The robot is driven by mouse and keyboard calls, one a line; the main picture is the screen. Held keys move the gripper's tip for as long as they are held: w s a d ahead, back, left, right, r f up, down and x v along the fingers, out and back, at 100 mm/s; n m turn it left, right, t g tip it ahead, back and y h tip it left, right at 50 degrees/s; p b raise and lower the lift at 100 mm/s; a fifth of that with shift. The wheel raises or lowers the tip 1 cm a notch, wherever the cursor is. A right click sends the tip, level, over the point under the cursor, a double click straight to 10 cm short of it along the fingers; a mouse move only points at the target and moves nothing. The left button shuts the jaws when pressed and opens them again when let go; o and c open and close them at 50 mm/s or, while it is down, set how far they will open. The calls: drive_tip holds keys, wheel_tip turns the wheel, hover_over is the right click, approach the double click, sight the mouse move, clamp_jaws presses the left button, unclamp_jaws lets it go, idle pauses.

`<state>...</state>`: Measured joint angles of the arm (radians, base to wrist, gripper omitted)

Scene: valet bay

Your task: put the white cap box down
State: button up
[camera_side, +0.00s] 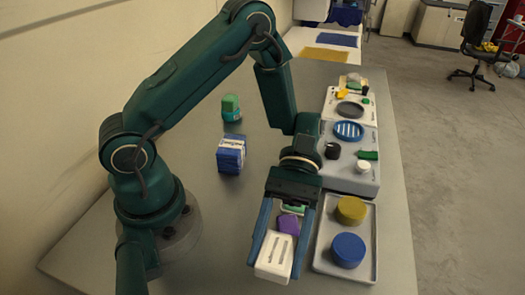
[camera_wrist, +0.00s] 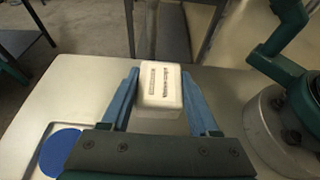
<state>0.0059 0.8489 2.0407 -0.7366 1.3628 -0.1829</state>
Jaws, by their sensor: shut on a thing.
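The white cap box (camera_side: 274,257) is a small white block with dark slot-like markings on its top. My gripper (camera_side: 273,250) is shut on it, with a blue finger on each side. In the wrist view the box (camera_wrist: 160,90) sits between the blue fingertips (camera_wrist: 160,92), near the front edge of the grey table (camera_wrist: 85,95). I cannot tell whether the box touches the table or hangs above it.
A tray (camera_side: 322,262) right of my gripper holds a yellow disc (camera_side: 351,210) and a blue disc (camera_side: 347,250). A purple block (camera_side: 289,224) is just behind the box. A blue-and-white box (camera_side: 231,155) and green-topped container (camera_side: 231,107) stand farther back. Table left of my gripper is clear.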

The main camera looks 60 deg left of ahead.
sight(276, 264)
drive_tip(key=shift+f, duration=1.3)
drive_tip(key=shift+f, duration=0.2)
drive_tip(key=shift+f, duration=0.35)
drive_tip(key=o, duration=1.4)
drive_tip(key=shift+c, duration=0.2)
